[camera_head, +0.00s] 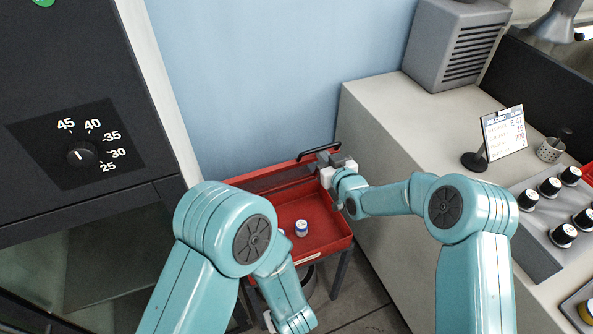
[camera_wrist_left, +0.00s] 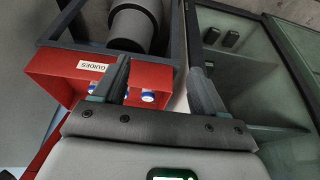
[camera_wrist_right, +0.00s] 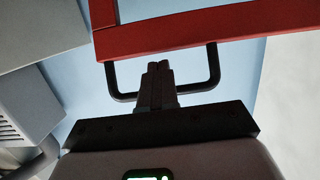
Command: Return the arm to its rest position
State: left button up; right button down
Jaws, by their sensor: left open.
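My left arm reaches down beside the red tray cart (camera_head: 335,236) in the head view, and its gripper is mostly out of sight at the bottom edge. In the left wrist view my left gripper (camera_wrist_left: 160,85) is open and empty, with its fingers apart. One finger is in front of the red tray wall near the "GUIDES" label (camera_wrist_left: 93,67). My right gripper (camera_head: 328,163) is at the cart's black handle (camera_head: 308,153). In the right wrist view its fingers (camera_wrist_right: 157,75) are close together on the middle of the handle bar (camera_wrist_right: 122,96).
A small white-and-blue jar (camera_head: 301,228) stands in the tray. A dark cabinet with a dial (camera_head: 80,155) is at the left. The grey bench (camera_head: 400,120) at the right holds a sign (camera_head: 503,132), a perforated cup (camera_head: 550,149) and several black-capped bottles (camera_head: 550,187).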

jog(key=shift+w+a+r, duration=0.15)
jog(key=shift+w+r, duration=0.3)
pick_arm(q)
jog(key=w+a+f, duration=0.1)
jog(key=w+a, duration=0.3)
jog(key=w, duration=0.7)
jog(key=w+a+f, duration=0.1)
jog(key=w+a, duration=0.4)
jog(key=w, duration=0.5)
jog(key=shift+w, duration=0.4)
pick_arm(e)
jog(key=shift+s+d+r, duration=0.15)
jog(key=shift+d+r, duration=0.05)
pick_arm(q)
jog(key=shift+a+f, duration=0.1)
jog(key=shift+f, duration=0.05)
